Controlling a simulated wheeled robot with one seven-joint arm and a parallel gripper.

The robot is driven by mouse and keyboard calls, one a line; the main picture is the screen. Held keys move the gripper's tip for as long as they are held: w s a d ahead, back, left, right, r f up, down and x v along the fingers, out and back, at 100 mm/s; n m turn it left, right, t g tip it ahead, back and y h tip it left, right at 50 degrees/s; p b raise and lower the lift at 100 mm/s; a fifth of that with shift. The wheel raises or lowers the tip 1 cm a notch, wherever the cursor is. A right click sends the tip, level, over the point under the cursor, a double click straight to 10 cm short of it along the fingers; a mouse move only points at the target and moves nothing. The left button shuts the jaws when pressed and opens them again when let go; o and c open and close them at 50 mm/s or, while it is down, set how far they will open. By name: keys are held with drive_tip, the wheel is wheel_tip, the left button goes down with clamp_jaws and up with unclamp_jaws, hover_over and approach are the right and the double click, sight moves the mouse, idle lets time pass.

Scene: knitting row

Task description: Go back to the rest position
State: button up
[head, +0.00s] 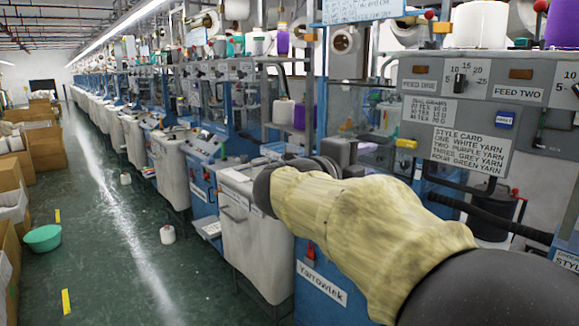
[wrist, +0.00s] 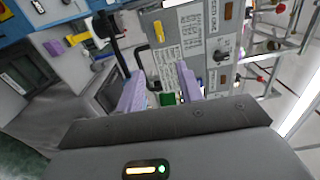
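My arm reaches from the lower right of the head view toward the knitting machines, its forearm in a cream cover. I see nothing held in the gap. Behind the fingers is a grey control panel (wrist: 196,45), seen turned, with a small green item (wrist: 168,99) beyond the gap.
A grey panel with a style card (head: 470,148) stands close on the right, with a white yarn cone (head: 480,24) above. White bins (head: 252,225) line the machines. A green bowl (head: 42,238), a cone (head: 167,234) and cardboard boxes (head: 44,146) edge the otherwise open aisle.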

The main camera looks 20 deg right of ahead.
drive_tip(key=w+a+f+n+t+y+p, duration=0.35)
drive_tip(key=w+a+n+t+y, duration=0.4)
drive_tip(key=n, duration=0.55)
drive_tip(key=a+f+n+y+p, duration=0.2)
drive_tip(key=a+f+n+y, duration=0.45)
drive_tip(key=f+n, duration=0.35)
drive_tip(key=s+a+f+n+g+y+p, duration=0.1)
drive_tip(key=s+f+n+g+p, duration=0.1)
drive_tip(key=s+f+n+g, duration=0.2)
drive_tip(key=s+a+f+n+g+y+p, duration=0.1)
drive_tip(key=s+f+n+g, duration=0.3)
drive_tip(key=s+f, duration=0.9)
drive_tip(key=s+a+g, duration=0.1)
drive_tip(key=s+g, duration=0.1)
drive_tip(key=g, duration=0.1)
drive_tip(key=shift+s+n+g+y+p, duration=0.3)
drive_tip(key=shift+g+p, duration=0.05)
